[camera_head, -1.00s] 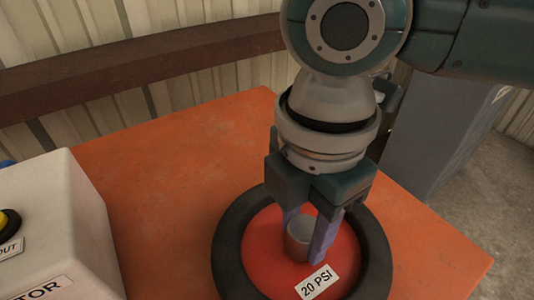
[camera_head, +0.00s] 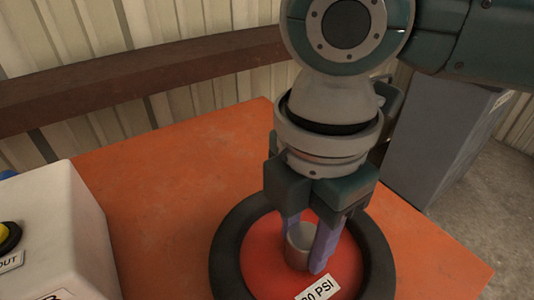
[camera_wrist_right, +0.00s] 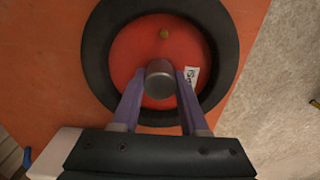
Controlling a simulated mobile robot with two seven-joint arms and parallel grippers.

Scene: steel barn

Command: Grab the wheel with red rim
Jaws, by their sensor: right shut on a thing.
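The wheel (camera_head: 262,262) has a black tire, a red rim and a grey hub post (camera_head: 298,246) at its centre. A white "20 PSI" label (camera_head: 318,291) is on the rim. The wheel also shows from above in the right wrist view (camera_wrist_right: 130,50). My right gripper (camera_head: 305,250) points down over the wheel. Its purple fingers are shut on the hub post, one on each side, as the right wrist view (camera_wrist_right: 160,85) also shows. My left gripper is not in view.
The wheel is over an orange tabletop (camera_head: 170,165). A white box (camera_head: 55,235) with a yellow button stands at the left. A grey cabinet (camera_head: 440,140) is at the right, and a rusty beam (camera_head: 130,75) runs along the corrugated wall.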

